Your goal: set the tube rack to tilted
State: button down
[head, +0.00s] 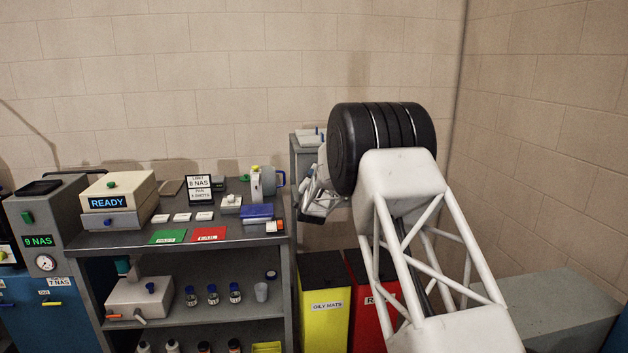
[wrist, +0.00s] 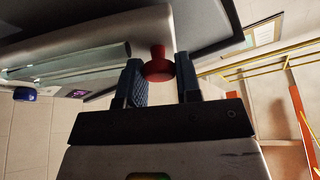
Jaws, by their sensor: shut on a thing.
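In the wrist view, my gripper (wrist: 161,80) has its two dark fingers on either side of a red knob (wrist: 158,66) and is shut on it. The knob sits against a grey metal body (wrist: 105,33). Clear glass-like tubes (wrist: 70,60) lie along that body at the left, so this looks like part of the tube rack. I cannot tell whether the rack is upright or tilted. In the head view, my gripper (head: 318,205) is beside the grey stand at the right end of the bench, and my arm hides much of that area. The knob does not show there.
A grey bench (head: 120,238) at the left carries a READY instrument (head: 112,200), a green card (head: 167,237), a red card (head: 209,234) and a bottle (head: 256,183). A yellow bin (head: 325,318) and a red bin (head: 368,315) stand below my arm. Walls close the back and right.

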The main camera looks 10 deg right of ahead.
jog(key=c, duration=0.8)
grip_release()
jog(key=shift+c, duration=0.2)
jog(key=shift+s, duration=0.2)
jog(key=v, duration=0.7)
jog(key=shift+s, duration=0.15)
jog(key=shift+f, duration=0.1)
